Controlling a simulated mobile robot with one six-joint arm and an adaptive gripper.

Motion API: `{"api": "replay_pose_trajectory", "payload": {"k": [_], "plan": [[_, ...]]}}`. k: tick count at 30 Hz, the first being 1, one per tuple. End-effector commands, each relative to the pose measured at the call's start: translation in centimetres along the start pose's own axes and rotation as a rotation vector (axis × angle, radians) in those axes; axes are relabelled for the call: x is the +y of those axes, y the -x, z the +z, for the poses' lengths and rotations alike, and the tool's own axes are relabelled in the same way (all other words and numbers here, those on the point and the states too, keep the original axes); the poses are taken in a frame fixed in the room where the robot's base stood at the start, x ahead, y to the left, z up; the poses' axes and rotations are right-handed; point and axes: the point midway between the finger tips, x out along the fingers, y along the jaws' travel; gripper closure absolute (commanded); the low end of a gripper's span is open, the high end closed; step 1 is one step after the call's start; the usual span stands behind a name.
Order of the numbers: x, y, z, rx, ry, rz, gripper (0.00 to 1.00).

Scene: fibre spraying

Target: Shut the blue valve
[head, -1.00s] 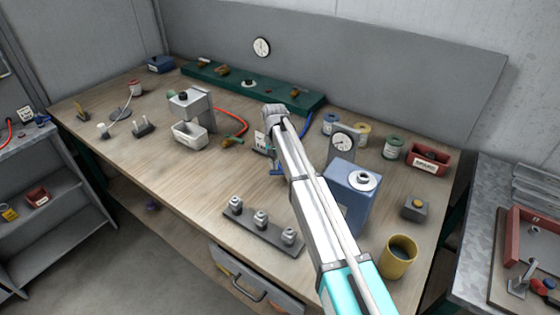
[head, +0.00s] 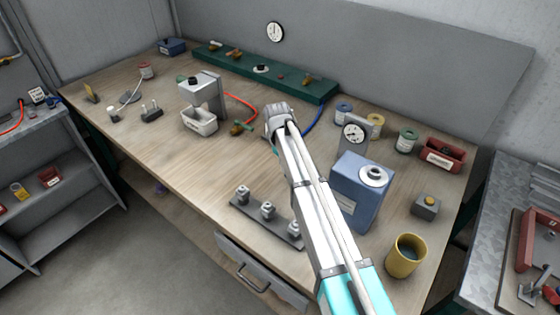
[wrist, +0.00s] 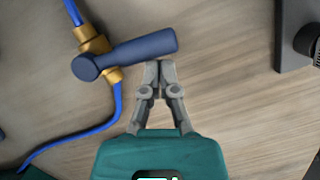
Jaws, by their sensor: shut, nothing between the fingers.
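The blue valve shows in the wrist view as a brass body (wrist: 95,44) on a blue hose (wrist: 118,105) with a dark blue lever handle (wrist: 135,53). The handle lies roughly crosswise to the brass body, its free end pointing right. My gripper (wrist: 159,68) is shut and empty, its fingertips just below the handle near the free end. I cannot tell whether they touch it. In the head view my gripper (head: 278,112) is over the middle of the bench; it and my arm hide the valve, and part of the blue hose (head: 314,119) shows behind.
A dark grey fixture (wrist: 292,40) stands right of the fingers in the wrist view. In the head view a gauge (head: 354,133) and blue box (head: 358,190) stand right of my arm. A grey press (head: 203,98) and red hose (head: 240,105) are left.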

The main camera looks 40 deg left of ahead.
Motion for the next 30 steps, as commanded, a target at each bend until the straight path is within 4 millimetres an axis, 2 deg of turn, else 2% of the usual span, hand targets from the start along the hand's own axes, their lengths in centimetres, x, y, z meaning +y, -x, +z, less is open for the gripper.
{"api": "replay_pose_trajectory", "payload": {"k": [12,30], "plan": [[-1.1,-0.1,0.4,0.001,0.007,0.002,1.00],[-1.3,0.0,-0.1,0.001,0.007,0.002,1.00]]}}
